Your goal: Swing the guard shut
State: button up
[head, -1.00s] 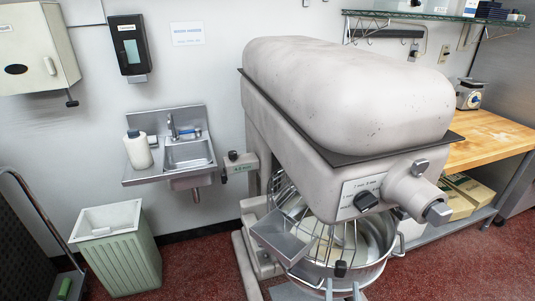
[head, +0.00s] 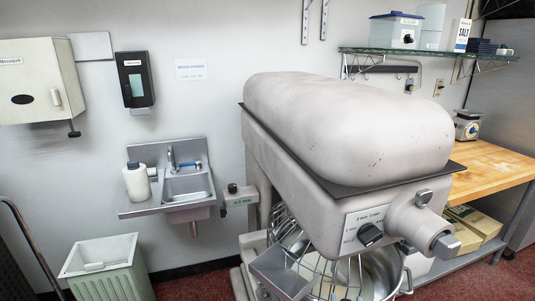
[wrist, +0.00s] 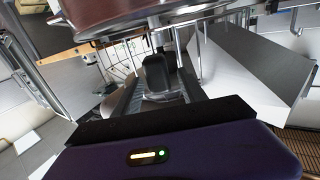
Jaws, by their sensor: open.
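The mixer's wire guard (head: 283,228) rings the space above the steel bowl (head: 383,283), under the mixer head. Its front wires run down past the bottom edge of the head view, so its lower front is cut off. A grey chute (head: 281,272) sits at its left front. In the wrist view my gripper (wrist: 158,86) is open, its two grey fingers apart. A black knob (wrist: 157,72) stands between or just beyond the fingers; I cannot tell whether they touch it. My gripper does not show in the head view.
The big grey mixer head (head: 350,125) overhangs the bowl. A sink (head: 186,188) and a green bin (head: 108,280) are on the left. A wooden table (head: 490,165) stands on the right. In the wrist view a curved metal surface (wrist: 140,15) lies close above the knob.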

grip_shut()
jog(key=shift+d, duration=0.15)
jog(key=shift+s+d+r+n+y+b, duration=0.1)
jog(key=shift+d+n+y+b, duration=0.7)
jog(key=shift+d, duration=0.6)
jog(key=shift+s+d+r+n+y+b, duration=0.1)
jog(key=shift+d+n+y+b, duration=0.4)
jog(key=shift+d+y, duration=0.75)
jog(key=shift+d, duration=0.1)
jog(key=shift+f, duration=0.1)
jog(key=shift+w+d+n+y+b, duration=0.2)
jog(key=shift+d+n+y+b, duration=0.45)
jog(key=shift+d+b, duration=0.85)
jog(key=shift+w+d+n+y+b, duration=0.15)
jog(key=shift+d+n+y+b, duration=0.2)
jog(key=shift+d+y+b, duration=0.85)
jog(key=shift+d+h+b, duration=0.1)
jog(key=shift+h+b, duration=0.2)
